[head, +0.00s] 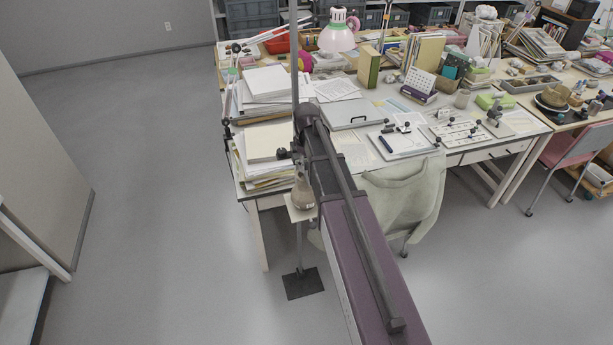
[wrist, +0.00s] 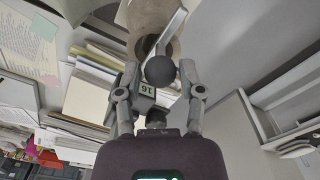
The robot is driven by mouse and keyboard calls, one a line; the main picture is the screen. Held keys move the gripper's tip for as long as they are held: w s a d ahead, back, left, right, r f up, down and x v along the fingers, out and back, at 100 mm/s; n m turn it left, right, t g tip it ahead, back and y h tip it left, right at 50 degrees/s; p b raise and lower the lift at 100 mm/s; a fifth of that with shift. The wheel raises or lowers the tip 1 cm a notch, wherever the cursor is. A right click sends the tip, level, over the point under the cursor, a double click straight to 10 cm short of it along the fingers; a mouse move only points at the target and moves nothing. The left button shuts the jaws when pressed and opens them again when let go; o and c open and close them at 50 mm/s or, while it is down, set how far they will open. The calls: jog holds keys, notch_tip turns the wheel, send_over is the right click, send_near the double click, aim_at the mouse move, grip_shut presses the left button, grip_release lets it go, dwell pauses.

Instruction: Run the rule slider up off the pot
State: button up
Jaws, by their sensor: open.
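The rule is a tall thin upright post (head: 295,60) on a dark square foot (head: 303,283), left of my arm. Its slider, with a dark round knob (head: 283,154), sits on the post at about table height. A small brownish pot (head: 303,192) stands below it on a pale plate. In the wrist view my gripper (wrist: 160,68) is open, one finger either side of a black ball knob (wrist: 160,71); gaps show at both sides. A label reading 16 (wrist: 147,90) shows beside it. The tan pot (wrist: 152,14) lies beyond. My arm hides part of the slider.
A chair with a pale garment (head: 405,200) is right of my arm. The floor at left is clear.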

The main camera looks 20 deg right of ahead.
aim_at(306, 171)
jog(key=shift+f+b, duration=1.5)
jog(key=shift+f, duration=0.3)
grip_shut()
